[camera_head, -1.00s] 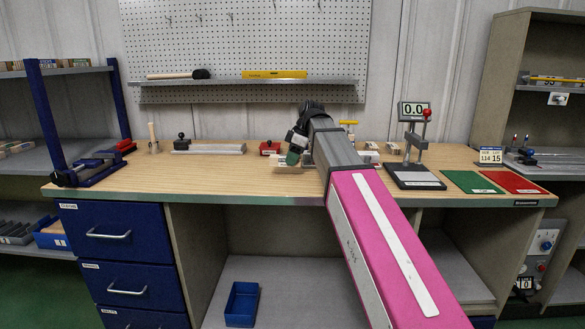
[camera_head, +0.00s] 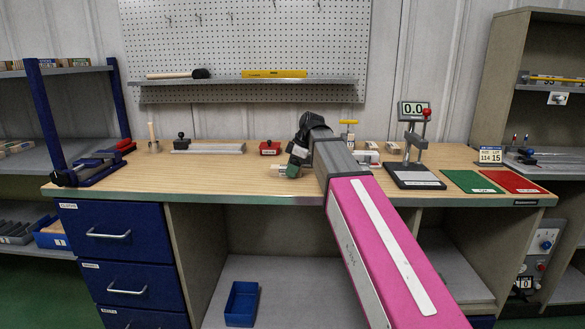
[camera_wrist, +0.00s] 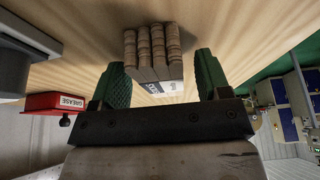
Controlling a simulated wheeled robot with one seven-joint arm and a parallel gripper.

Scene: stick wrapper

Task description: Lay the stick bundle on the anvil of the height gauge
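The stick bundle (camera_wrist: 153,52) is several brown ridged sticks side by side with a pale printed label at the near end. In the wrist view it lies on the wooden bench top between the green fingertips of my gripper (camera_wrist: 160,82). The fingers are open, with a gap visible on the right side of the bundle. In the head view my gripper (camera_head: 291,170) is low over the bench, and the bundle is mostly hidden there. The height gauge (camera_head: 417,148) stands to the right, with a red knob, a 0.0 display and a dark base; its anvil is too small to make out.
A red grease box (camera_head: 270,148) stands behind my gripper and also shows in the wrist view (camera_wrist: 58,102). A grey bar (camera_head: 208,148) lies left of it. Green (camera_head: 472,182) and red (camera_head: 511,181) mats lie right of the gauge.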

